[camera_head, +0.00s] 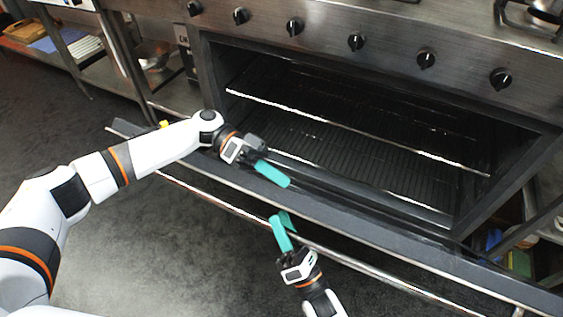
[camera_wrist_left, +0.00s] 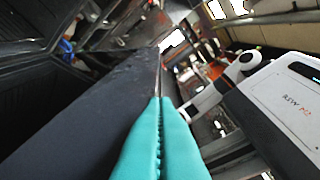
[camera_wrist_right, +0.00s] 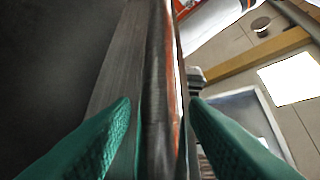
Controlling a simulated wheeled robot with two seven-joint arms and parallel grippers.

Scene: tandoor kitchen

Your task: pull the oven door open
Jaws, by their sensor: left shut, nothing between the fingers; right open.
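The oven door (camera_head: 385,238) is tilted down and out from the oven (camera_head: 460,75), leaving the dark cavity exposed. Its long metal handle bar (camera_head: 385,277) runs along the door's outer side. My left gripper (camera_head: 274,175) is shut and empty at the door's inner side, near its upper edge. In the left wrist view its teal fingers (camera_wrist_left: 160,140) are together beside the dark door panel (camera_wrist_left: 85,120). My right gripper (camera_head: 282,222) is open at the handle. In the right wrist view the handle bar (camera_wrist_right: 160,100) runs between the spread fingers; I cannot tell whether they touch it.
Wire racks (camera_head: 330,125) are inside the oven. Black knobs (camera_head: 356,42) line the panel above. A metal shelf unit (camera_head: 100,70) stands at the left. Items sit on a low shelf (camera_head: 545,235) at the right. The dark floor (camera_head: 180,240) in front is clear.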

